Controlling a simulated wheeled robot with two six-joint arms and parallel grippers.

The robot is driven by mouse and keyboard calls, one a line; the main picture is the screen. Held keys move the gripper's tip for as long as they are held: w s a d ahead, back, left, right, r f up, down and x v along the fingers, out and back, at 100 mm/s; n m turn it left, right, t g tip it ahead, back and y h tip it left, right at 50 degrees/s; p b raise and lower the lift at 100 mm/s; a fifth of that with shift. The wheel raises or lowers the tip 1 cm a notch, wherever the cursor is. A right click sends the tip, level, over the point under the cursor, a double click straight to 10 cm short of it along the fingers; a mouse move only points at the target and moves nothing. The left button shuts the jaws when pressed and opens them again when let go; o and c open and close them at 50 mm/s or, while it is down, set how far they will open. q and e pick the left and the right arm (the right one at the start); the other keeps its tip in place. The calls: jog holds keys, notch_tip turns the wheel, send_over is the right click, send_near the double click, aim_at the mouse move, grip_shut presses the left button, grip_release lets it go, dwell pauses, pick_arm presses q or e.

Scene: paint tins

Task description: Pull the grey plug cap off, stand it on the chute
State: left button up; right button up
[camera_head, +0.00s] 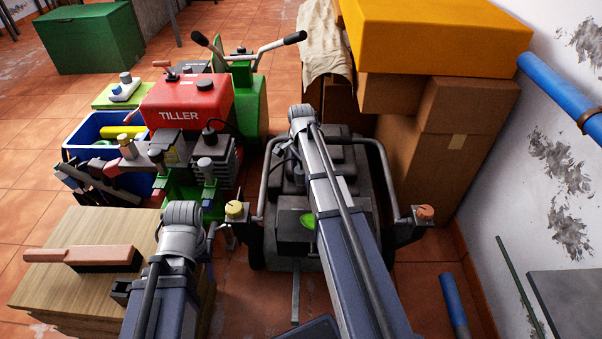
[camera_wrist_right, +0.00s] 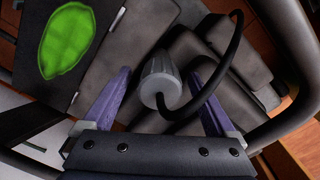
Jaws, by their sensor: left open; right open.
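The grey plug cap (camera_wrist_right: 158,84) is a ribbed grey piece on a black curved lead (camera_wrist_right: 238,48), on the dark mower engine (camera_wrist_right: 212,82). My right gripper (camera_wrist_right: 163,72) is open, its two purple fingers on either side of the cap with small gaps. Whether the cap is still seated is hidden. The chute (camera_wrist_right: 108,48) is a dark flat-topped box with a green oval label, left of the cap; it also shows in the head view (camera_head: 290,238).
The mower's handle bars (camera_head: 384,165) rise around the engine. A red tiller (camera_head: 185,103) and a blue crate (camera_head: 80,140) stand left. A brush (camera_head: 85,256) lies on the wooden block (camera_head: 50,292). Cardboard boxes (camera_head: 425,165) stand right. The chute's top looks bare apart from the label.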

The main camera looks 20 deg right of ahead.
jog(key=shift+c, duration=0.3)
grip_shut()
dwell(0.8)
